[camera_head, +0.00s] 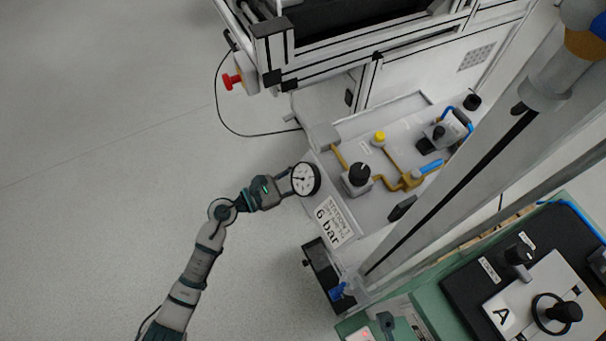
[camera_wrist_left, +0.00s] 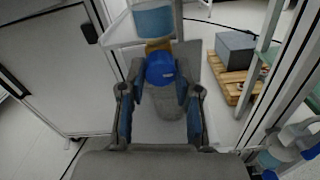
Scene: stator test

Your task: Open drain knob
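A round blue knob (camera_wrist_left: 160,69) is near the top middle of the left wrist view, just below a brass-coloured fitting (camera_wrist_left: 158,46) and a light blue cylinder (camera_wrist_left: 153,20). I take it for the drain knob; I cannot pick it out in the head view. My left gripper (camera_wrist_left: 160,75) has its two fingers apart, one on each side of the knob. A small gap seems to show at each side, though contact is hard to judge. In the head view my left wrist (camera_head: 265,192) reaches the left end of the panel, beside the gauge, and the fingers are hidden. My right gripper is not in view.
A round gauge (camera_head: 305,179) and a "6 bar" sign (camera_head: 333,222) are at the panel's (camera_head: 375,207) left end. Black knobs and brass pipes stand on it. A metal frame (camera_head: 375,72) with a red button (camera_head: 232,80) is behind. Open floor (camera_head: 110,160) lies left.

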